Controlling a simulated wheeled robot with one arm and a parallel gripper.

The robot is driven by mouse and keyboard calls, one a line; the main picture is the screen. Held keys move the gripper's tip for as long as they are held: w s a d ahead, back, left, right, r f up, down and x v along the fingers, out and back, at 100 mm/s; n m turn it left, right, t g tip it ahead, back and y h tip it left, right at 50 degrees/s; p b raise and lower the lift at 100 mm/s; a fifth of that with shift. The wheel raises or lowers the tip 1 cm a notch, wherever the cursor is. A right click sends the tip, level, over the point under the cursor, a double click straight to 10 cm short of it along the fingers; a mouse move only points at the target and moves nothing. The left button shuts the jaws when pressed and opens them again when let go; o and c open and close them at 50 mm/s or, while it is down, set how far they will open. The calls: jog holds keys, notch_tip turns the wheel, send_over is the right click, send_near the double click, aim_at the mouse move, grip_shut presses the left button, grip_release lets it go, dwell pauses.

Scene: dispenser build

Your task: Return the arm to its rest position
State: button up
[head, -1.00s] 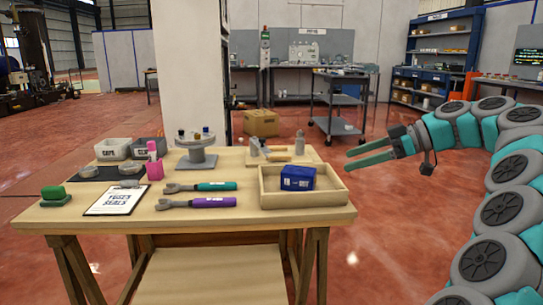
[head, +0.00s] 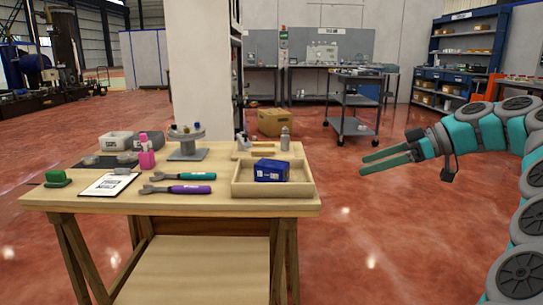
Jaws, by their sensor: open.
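My gripper (head: 362,165) hangs in the air to the right of the wooden workbench (head: 60,200), its two teal fingers pointing left and apart. Nothing is between them. My teal and grey arm (head: 490,135) curves in from the right edge of the head view. The gripper is clear of the bench and touches nothing that I can see.
A cart (head: 352,108) stands behind. Open red floor lies right of the bench.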

jog(key=s+a+f+m+g+h+p, duration=0.1)
jog(key=s+a+f+m+g+h, duration=0.15)
jog(key=s+a+f, duration=0.45)
jog(key=s+a+f+m+g+h, duration=0.2)
jog(key=s+a+f+m+h, duration=0.1)
jog(key=s+a, duration=0.7)
jog(key=s+d+f+m+g+h, duration=0.1)
jog(key=s+d+f+m+h, duration=0.2)
jog(key=s+f, duration=0.4)
jog(key=s+d+f+m+h, duration=0.3)
jog(key=s+f, duration=0.5)
jog(key=s, duration=0.6)
jog(key=d+m+p, duration=0.1)
jog(key=d, duration=0.1)
jog(key=shift+d+f+g, duration=0.15)
jog(key=shift+d+g, duration=0.2)
jog(key=shift+d, duration=0.05)
